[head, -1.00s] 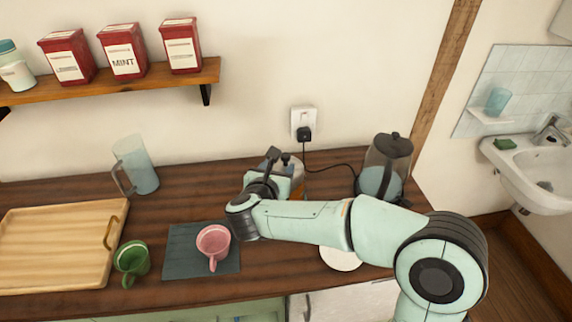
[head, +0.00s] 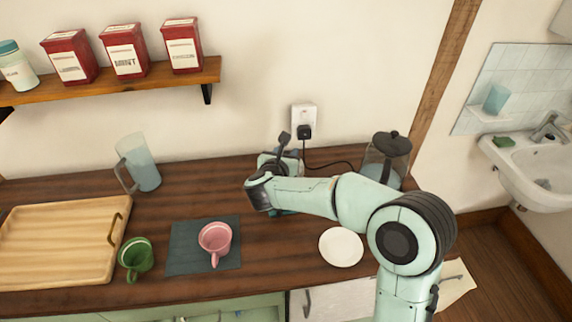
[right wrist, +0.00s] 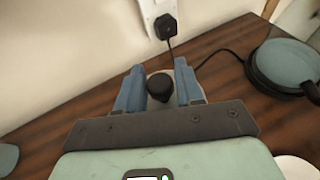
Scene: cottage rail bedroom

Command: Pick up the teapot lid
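The teapot lid's dark round knob (right wrist: 160,87) shows in the right wrist view, between the two blue fingers of my right gripper (right wrist: 159,70). A little of a pale surface shows around the knob. The fingers stand on either side of the knob and look apart from it; the contact is hard to judge. In the head view my right gripper (head: 290,160) is over the back of the counter, below the wall socket. It and my arm hide the teapot and lid there. My left gripper is not in view.
A kettle (head: 386,160) stands to the right, its cord running to the plug (head: 304,132). A white plate (head: 341,247), pink mug (head: 215,240) on a dark mat (head: 187,255), green mug (head: 136,258), wooden tray (head: 50,245) and pitcher (head: 138,165) share the counter.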

